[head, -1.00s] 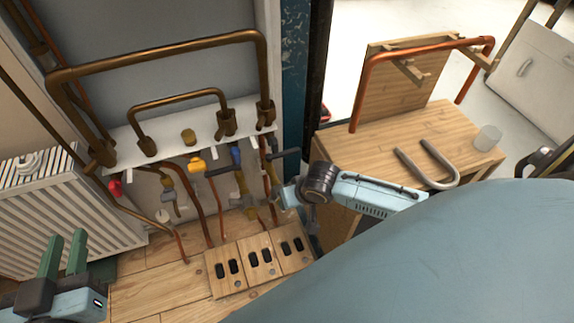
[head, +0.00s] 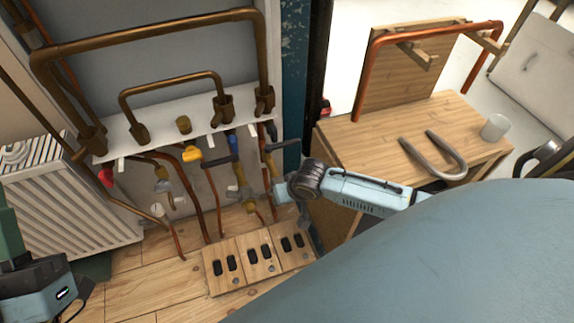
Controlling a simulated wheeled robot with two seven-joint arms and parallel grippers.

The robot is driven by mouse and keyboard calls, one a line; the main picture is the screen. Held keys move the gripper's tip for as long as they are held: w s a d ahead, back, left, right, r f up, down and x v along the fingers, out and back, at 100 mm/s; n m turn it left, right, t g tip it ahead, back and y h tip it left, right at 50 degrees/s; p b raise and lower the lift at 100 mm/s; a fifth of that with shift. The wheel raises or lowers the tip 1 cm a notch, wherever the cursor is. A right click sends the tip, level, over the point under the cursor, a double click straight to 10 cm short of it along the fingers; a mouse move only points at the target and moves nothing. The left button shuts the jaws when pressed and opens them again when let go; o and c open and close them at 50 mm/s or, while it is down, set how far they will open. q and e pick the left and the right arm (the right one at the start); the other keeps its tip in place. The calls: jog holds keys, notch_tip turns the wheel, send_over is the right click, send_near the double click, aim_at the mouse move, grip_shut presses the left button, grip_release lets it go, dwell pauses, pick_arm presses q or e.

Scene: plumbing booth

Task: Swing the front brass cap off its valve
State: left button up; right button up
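Below the white shelf, a brass valve body (head: 162,178) hangs at the left and a brass fitting (head: 240,194) hangs further right, near my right wrist. I cannot tell which part is the front brass cap or how it sits on its valve.
The white shelf (head: 205,131) carries bent brown pipes. Yellow (head: 192,154), red (head: 107,176) and blue (head: 233,144) handles crowd below it. Wooden switch plates (head: 228,283) lie in front. A white radiator (head: 50,205) is left; a wooden bench (head: 385,140) with a U-pipe (head: 438,158) is right.

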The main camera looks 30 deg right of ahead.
jog(key=shift+c, duration=0.3)
grip_shut()
dwell(0.3)
